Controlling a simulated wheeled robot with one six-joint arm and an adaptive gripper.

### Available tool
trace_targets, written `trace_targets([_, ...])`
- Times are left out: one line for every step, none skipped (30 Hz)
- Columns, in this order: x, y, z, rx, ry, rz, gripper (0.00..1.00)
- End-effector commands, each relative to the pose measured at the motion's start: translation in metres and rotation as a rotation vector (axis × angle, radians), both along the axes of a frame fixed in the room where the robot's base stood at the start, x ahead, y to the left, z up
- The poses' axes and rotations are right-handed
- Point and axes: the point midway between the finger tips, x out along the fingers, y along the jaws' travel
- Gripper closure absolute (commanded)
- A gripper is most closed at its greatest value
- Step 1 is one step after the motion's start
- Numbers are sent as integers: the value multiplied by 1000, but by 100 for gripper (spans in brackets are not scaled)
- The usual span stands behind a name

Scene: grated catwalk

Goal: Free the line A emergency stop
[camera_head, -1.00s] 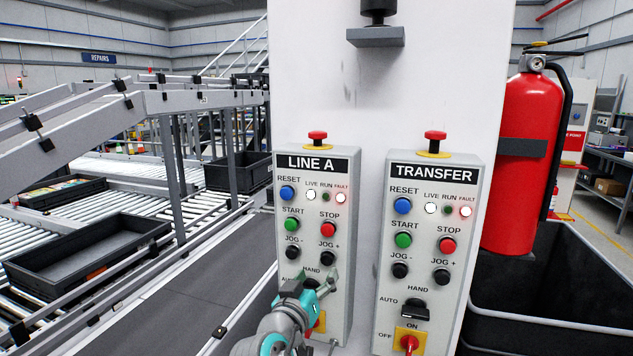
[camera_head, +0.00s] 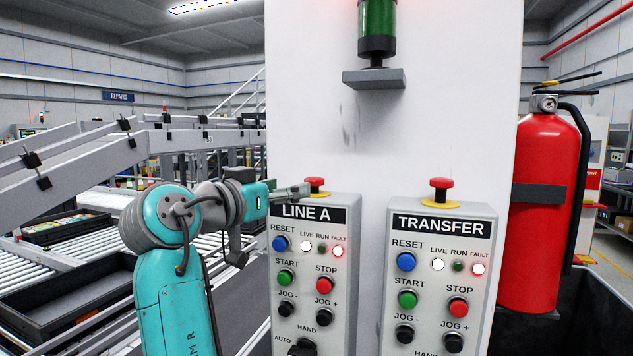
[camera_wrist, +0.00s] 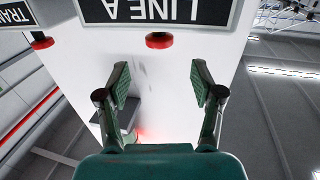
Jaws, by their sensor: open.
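The line A emergency stop (camera_head: 316,182) is a red mushroom button on a yellow collar, on top of the LINE A box (camera_head: 345,262). In the wrist view, which is upside down, the red button (camera_wrist: 159,41) lies just beyond my fingertips, midway between their lines. My gripper (camera_head: 298,192) is open and empty, just left of the button in the head view, its fingers overlapping the collar's left side. I cannot tell whether it touches. The LINE A fault lamp (camera_head: 338,251) glows pinkish red, the live lamp is white, and the run lamp is dark.
The TRANSFER box (camera_head: 443,275) stands right of LINE A with its own red emergency stop (camera_head: 440,188). A white column (camera_head: 440,100) rises behind, carrying a beacon on a grey bracket (camera_head: 373,78). A fire extinguisher (camera_head: 540,205) hangs at right. Conveyors lie left.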

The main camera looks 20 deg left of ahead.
Motion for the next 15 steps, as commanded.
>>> trace_targets([7,-4,0,0,0,-4,33])
trace_targets([12,-6,0,-1,0,-5,33])
trace_targets([18,-8,0,-2,2,-4,33])
trace_targets([24,-9,0,-2,1,-4,33])
trace_targets([29,-11,0,-2,1,-4,33])
trace_targets([36,-13,0,-2,1,-4,33])
trace_targets([41,-15,0,-1,0,-4,33])
trace_targets([46,-17,0,-1,1,-4,33])
trace_targets([53,-19,0,-2,1,-4,33])
trace_targets([58,-20,0,-2,1,-3,33])
trace_targets([62,-21,0,-2,1,-2,33])
trace_targets([68,-23,0,-2,2,-3,33])
trace_targets([71,-24,0,-1,0,-3,33])
trace_targets([75,-25,0,-1,0,-3,33])
trace_targets([79,-26,0,-1,0,-2,33])
